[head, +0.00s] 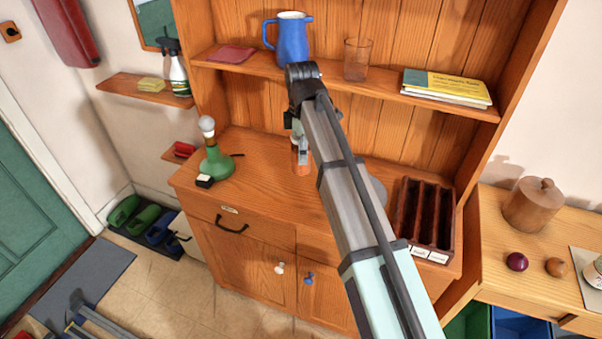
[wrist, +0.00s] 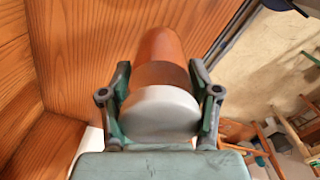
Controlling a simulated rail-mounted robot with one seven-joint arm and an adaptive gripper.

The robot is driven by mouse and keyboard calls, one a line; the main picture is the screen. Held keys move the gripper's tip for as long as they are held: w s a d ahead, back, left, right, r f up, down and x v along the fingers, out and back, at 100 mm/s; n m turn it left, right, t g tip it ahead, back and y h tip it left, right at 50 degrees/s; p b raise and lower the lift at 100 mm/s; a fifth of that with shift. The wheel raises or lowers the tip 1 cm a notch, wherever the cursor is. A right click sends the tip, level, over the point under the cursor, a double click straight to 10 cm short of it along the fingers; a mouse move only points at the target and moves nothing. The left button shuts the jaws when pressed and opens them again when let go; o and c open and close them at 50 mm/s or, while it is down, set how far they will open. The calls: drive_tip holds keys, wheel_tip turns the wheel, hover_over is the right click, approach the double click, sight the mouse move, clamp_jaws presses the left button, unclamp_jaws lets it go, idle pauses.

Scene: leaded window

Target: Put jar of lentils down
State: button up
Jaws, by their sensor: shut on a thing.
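The jar of lentils (wrist: 170,50) is orange with a pale grey lid (wrist: 160,112). In the wrist view my gripper (wrist: 161,75) has one finger on each side of it, shut on the jar near its lid. In the head view the jar (head: 301,160) shows as a small orange piece beside my arm, over the wooden dresser top (head: 262,160). My arm hides part of it. It looks upright and low, but I cannot tell whether its base touches the wood.
A green lamp (head: 215,162) stands left on the dresser top, and a dark compartment rack (head: 423,215) stands right. The shelf above holds a blue jug (head: 291,40), a glass (head: 357,60) and books (head: 446,88). Bare wood lies between lamp and jar.

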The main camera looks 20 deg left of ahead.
wheel_tip(320, 180, down, 10)
drive_tip(key=shift+r+p, duration=0.1)
drive_tip(key=shift+p, duration=0.7)
drive_tip(key=o, duration=1.5)
drive_tip(key=shift+o, duration=0.2)
wheel_tip(320, 180, up, 12)
drive_tip(key=b, duration=0.2)
